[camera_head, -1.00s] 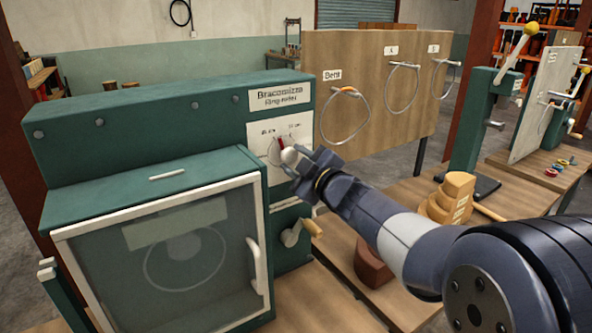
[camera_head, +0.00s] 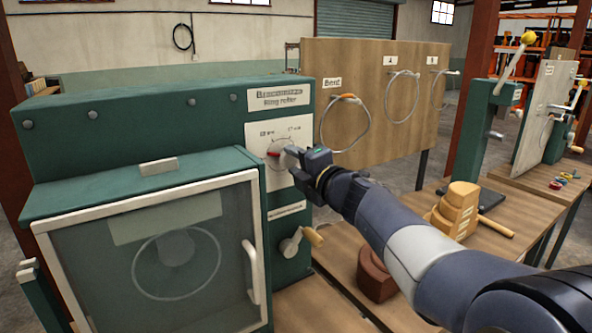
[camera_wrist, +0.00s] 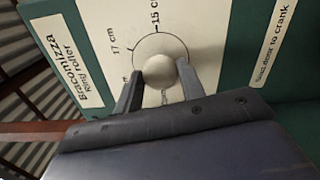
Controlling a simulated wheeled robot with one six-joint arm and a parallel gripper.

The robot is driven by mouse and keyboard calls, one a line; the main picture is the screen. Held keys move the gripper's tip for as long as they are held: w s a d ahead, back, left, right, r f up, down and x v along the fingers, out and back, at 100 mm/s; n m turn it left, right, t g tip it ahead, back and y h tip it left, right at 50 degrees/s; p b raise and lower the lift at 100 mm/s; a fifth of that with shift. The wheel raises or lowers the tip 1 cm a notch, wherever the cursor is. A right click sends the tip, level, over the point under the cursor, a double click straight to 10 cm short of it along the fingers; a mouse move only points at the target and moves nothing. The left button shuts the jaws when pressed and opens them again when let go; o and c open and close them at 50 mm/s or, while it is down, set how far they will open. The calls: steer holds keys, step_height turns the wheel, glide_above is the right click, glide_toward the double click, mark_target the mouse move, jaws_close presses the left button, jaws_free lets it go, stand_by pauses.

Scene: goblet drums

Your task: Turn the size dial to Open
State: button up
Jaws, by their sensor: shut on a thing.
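The size dial's white panel (camera_head: 262,140) is on the front of the green ring roller (camera_head: 130,115). Its red pointer (camera_head: 273,154) points left in the head view, below the left size mark. My gripper (camera_head: 294,158) is shut on the dial's pale round knob, with one finger on each side. The wrist view shows the knob (camera_wrist: 160,71) between the two fingers, with "17 cm" and "15 cm" marks around it. The red pointer is hidden there. I cannot read an Open mark in either view.
Below the dial is a crank with a wooden handle (camera_head: 313,237). A glazed door (camera_head: 150,255) with a white handle is at the left. Wooden blocks (camera_head: 455,210) stand on the bench to the right. A board with wire rings (camera_head: 372,60) stands behind.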

steer(key=shift+n+b, duration=0.75)
steer(key=shift+n, duration=1.15)
steer(key=o, duration=1)
steer(key=v, duration=1)
steer(key=shift+s+d, duration=0.25)
steer(key=shift+s, duration=0.1)
steer(key=shift+w, duration=0.1)
steer(key=x, duration=1)
steer(key=shift+w+a, duration=0.25)
steer(key=shift+a, duration=0.05)
